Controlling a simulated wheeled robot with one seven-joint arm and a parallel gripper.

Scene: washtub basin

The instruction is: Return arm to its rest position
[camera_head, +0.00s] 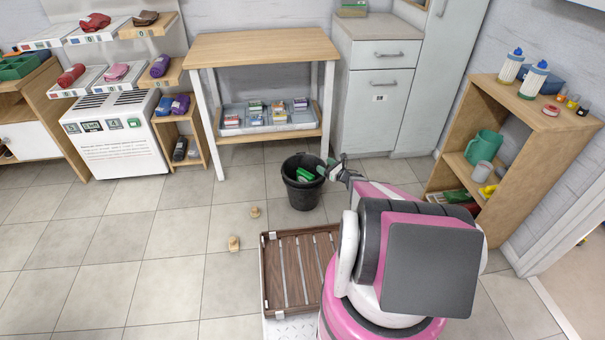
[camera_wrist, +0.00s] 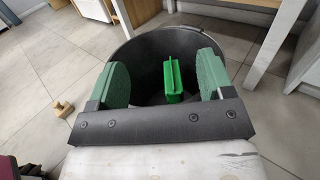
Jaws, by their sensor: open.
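My gripper (camera_head: 331,166) is at the right rim of a black bucket (camera_head: 302,194) on the tiled floor. In the wrist view its two green fingers (camera_wrist: 162,82) are spread wide apart, with nothing between their tips. The bucket also fills the middle of the wrist view (camera_wrist: 190,35), with the fingers over its opening. A bright green object (camera_head: 304,174) is inside the bucket; in the wrist view it stands upright as a narrow block (camera_wrist: 172,80), apart from both fingers. My arm stretches forward from my body at the lower right.
A slatted wooden tray (camera_head: 296,270) lies in front of my base. Small wooden pieces (camera_head: 234,243) lie on the floor left of it. A wooden table (camera_head: 262,46) stands behind the bucket, and a wooden shelf (camera_head: 520,130) stands to the right. The left floor is mostly clear.

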